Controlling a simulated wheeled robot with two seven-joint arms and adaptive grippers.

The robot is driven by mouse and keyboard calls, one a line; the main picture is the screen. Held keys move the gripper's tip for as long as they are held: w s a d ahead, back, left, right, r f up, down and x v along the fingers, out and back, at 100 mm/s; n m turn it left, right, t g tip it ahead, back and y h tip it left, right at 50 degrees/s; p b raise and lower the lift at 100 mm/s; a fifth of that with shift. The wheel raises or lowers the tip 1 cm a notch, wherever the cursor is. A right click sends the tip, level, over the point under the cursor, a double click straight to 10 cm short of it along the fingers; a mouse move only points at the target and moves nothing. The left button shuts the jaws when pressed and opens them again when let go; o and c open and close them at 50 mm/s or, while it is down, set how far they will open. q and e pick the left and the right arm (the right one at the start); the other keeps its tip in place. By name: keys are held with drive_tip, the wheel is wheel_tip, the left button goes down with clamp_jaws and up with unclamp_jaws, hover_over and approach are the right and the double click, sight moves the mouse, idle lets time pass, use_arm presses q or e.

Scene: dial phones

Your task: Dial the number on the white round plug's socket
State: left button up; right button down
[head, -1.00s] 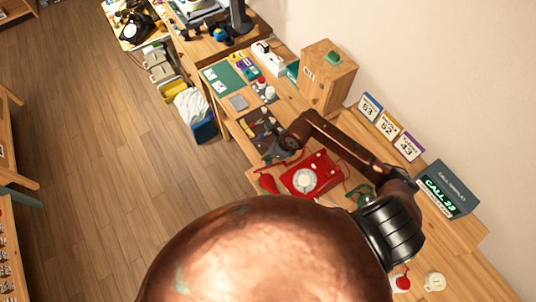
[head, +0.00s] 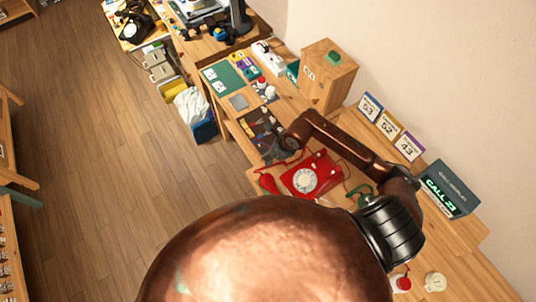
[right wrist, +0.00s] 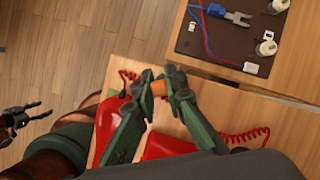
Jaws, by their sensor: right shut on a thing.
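A red dial phone (head: 325,168) with a white round dial (head: 304,180) lies on the bench, its red handset (head: 268,184) off to the left. My right gripper (head: 276,152) is at the phone's far left edge; in the right wrist view it (right wrist: 158,88) is shut on a small orange-brown piece (right wrist: 158,89) above the red phone. A dark board (right wrist: 210,45) holds white round plugs (right wrist: 265,48) and blue and red cables; socket numbers are not legible. My left gripper (right wrist: 22,117) seems to show at the left of the right wrist view, fingers apart.
A display box (head: 450,188) reads CALL 23. Framed cards (head: 388,127) reading 53, 52 and 43 lean along the wall. A wooden box (head: 328,75) stands behind. Wood floor (head: 90,130) is clear at left.

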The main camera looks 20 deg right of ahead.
drive_tip(key=shift+f+b, duration=0.8)
drive_tip(key=shift+f, duration=0.35)
drive_tip(key=c, duration=1.9)
unclamp_jaws()
drive_tip(key=shift+d+r, duration=0.1)
drive_tip(key=shift+r, duration=0.15)
drive_tip(key=v, duration=1.1)
drive_tip(key=shift+r, duration=0.25)
drive_tip(key=shift+s, duration=0.15)
